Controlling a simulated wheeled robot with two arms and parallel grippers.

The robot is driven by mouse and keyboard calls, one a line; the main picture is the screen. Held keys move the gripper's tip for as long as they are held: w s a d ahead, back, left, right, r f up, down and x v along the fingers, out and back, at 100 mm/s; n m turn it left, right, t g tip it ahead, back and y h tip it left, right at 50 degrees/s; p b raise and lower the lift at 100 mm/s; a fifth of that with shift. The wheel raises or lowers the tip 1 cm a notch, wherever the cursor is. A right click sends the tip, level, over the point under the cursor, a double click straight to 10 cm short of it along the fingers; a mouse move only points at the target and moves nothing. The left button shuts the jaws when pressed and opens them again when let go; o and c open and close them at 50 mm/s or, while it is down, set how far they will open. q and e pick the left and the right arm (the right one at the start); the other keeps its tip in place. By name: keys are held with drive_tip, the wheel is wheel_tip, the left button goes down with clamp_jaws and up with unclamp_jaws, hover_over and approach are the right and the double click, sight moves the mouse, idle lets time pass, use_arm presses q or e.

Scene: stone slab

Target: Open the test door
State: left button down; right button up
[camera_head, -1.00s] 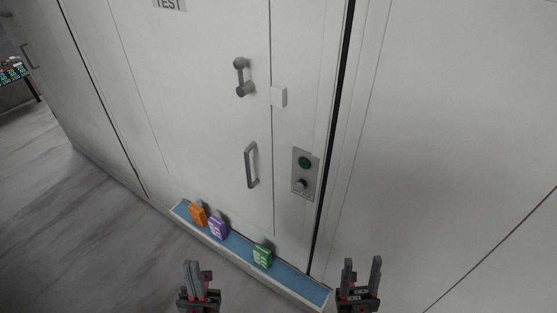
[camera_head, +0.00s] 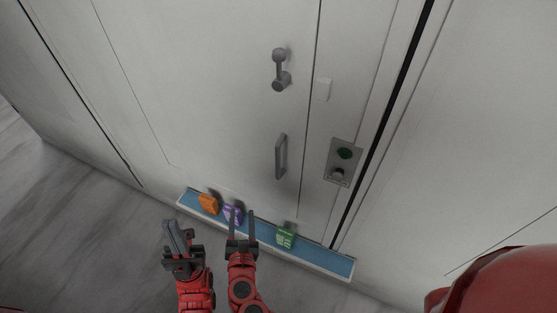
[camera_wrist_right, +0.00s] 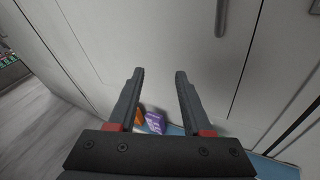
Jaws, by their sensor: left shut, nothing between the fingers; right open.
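The white test door (camera_head: 215,100) stands closed in its white wall. A grey lever handle (camera_head: 281,70) is on its upper part and a grey vertical pull handle (camera_head: 281,156) below it. The pull handle's lower end also shows in the right wrist view (camera_wrist_right: 221,18). My left gripper (camera_head: 176,232) is shut and empty, low and left of the handles. My right gripper (camera_head: 242,212) is open and empty, below and left of the pull handle; its fingers also show in the wrist view (camera_wrist_right: 157,76).
A blue-topped ledge (camera_head: 335,263) runs along the door's foot. An orange block (camera_head: 208,203), a purple block (camera_head: 233,214) and a green block (camera_head: 286,237) stand on it. Grey floor (camera_head: 75,235) is clear at left.

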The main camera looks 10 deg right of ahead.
sight(277, 166)
drive_tip(key=s+d+r+h, duration=0.4)
drive_tip(key=d+r+h, duration=0.2)
drive_tip(key=r, duration=0.2)
drive_tip(key=shift+m+t, duration=0.4)
drive_tip(key=shift+t, duration=0.1)
drive_tip(key=p+x, duration=0.1)
drive_tip(key=x, duration=0.4)
drive_tip(key=p+x, duration=0.2)
drive_tip(key=x, duration=0.4)
drive_tip(key=f+p+x, duration=0.1)
drive_tip(key=p+x, duration=0.1)
drive_tip(key=x, duration=0.4)
drive_tip(key=shift+w+a, duration=0.25)
drive_tip(key=shift+a, duration=0.05)
drive_tip(key=shift+c, duration=0.2)
clamp_jaws()
